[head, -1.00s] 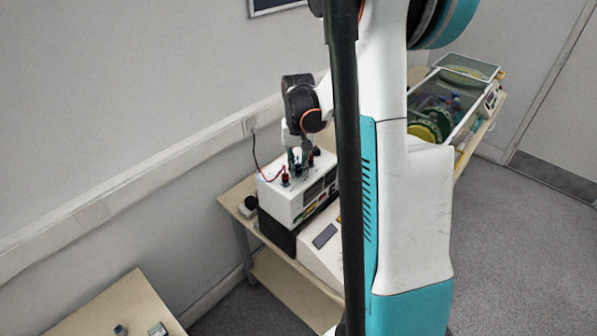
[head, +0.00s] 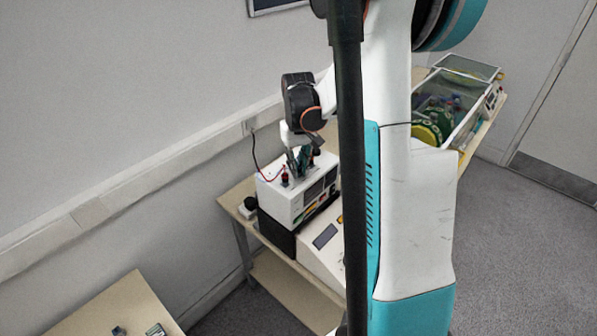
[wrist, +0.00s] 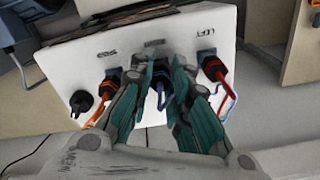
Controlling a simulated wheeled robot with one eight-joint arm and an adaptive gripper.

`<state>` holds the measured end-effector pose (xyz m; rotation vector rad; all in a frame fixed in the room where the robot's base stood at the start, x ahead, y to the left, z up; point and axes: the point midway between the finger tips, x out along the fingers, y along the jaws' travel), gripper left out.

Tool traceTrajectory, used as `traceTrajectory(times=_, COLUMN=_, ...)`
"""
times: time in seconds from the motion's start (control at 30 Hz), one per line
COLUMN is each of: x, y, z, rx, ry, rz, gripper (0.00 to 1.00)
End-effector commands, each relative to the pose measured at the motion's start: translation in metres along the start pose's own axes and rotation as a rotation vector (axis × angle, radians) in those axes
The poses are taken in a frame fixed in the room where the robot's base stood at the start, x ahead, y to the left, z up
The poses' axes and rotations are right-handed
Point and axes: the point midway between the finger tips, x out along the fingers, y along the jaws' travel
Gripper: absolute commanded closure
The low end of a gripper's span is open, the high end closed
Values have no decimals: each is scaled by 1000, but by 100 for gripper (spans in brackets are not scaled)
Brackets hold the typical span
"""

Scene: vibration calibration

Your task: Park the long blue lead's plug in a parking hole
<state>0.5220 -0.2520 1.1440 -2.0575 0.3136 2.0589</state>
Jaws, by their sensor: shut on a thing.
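My gripper (wrist: 162,72) is over the top of a white box (wrist: 132,40) with dark labels. Its teal fingers are shut on a plug with a blue lead (wrist: 161,98), which shows between them. The plug's tip is hidden, so I cannot tell whether it sits in a hole. A dark plug with an orange lead (wrist: 111,77) stands left of the fingers. In the head view, my gripper (head: 298,160) is over the white box (head: 291,204).
A black round knob or plug (wrist: 81,102) is at the box's left edge. In the head view, a red lead (head: 266,176) runs from the box top. A sloped white unit (head: 322,254) stands beside the box on the wooden table (head: 237,197). A clear-lidded tank (head: 455,98) is behind.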

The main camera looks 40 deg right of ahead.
Motion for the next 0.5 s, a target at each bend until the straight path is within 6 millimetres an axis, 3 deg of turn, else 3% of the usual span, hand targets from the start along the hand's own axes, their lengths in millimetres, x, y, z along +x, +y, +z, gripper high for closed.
traceTrajectory(times=0.5, x=0, y=0, z=0, rx=-99, ry=0, rz=0, gripper=100)
